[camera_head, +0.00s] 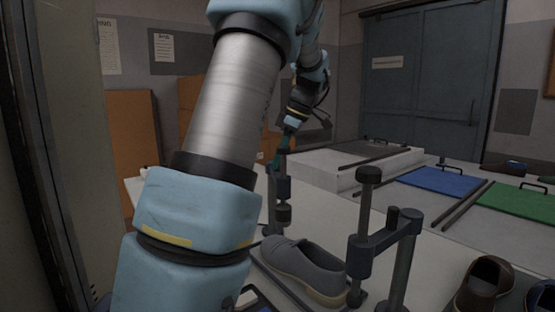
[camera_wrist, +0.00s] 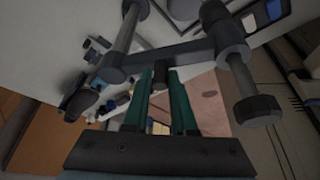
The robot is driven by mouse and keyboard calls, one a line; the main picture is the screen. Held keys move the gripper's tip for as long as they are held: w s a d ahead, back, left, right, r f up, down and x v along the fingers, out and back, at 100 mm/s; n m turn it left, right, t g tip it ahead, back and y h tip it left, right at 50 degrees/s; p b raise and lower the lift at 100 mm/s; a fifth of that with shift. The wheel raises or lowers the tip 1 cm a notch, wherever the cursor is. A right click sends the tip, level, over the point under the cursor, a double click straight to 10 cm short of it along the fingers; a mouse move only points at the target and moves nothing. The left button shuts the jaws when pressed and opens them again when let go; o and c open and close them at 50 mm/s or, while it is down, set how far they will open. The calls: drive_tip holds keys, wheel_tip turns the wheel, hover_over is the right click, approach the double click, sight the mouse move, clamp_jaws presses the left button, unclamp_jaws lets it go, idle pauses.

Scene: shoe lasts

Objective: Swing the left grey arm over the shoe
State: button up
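My gripper (camera_head: 280,150) is at the top of this arm. Its two teal fingers (camera_wrist: 160,80) sit close together on either side of a short dark peg on the bar and appear shut on it. The shoe cannot be made out in the wrist view.
A brown shoe (camera_head: 485,285) is at the lower right. Blue (camera_head: 438,181) and green (camera_head: 518,203) panels lie further back. My own arm covers much of the left.

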drive_tip(key=o, duration=0.4)
drive_tip(key=b+v, duration=0.1)
drive_tip(key=v, duration=0.9)
drive_tip(key=shift+d+r, duration=0.2)
drive_tip(key=shift+r, duration=0.15)
drive_tip(key=shift+s, duration=0.15)
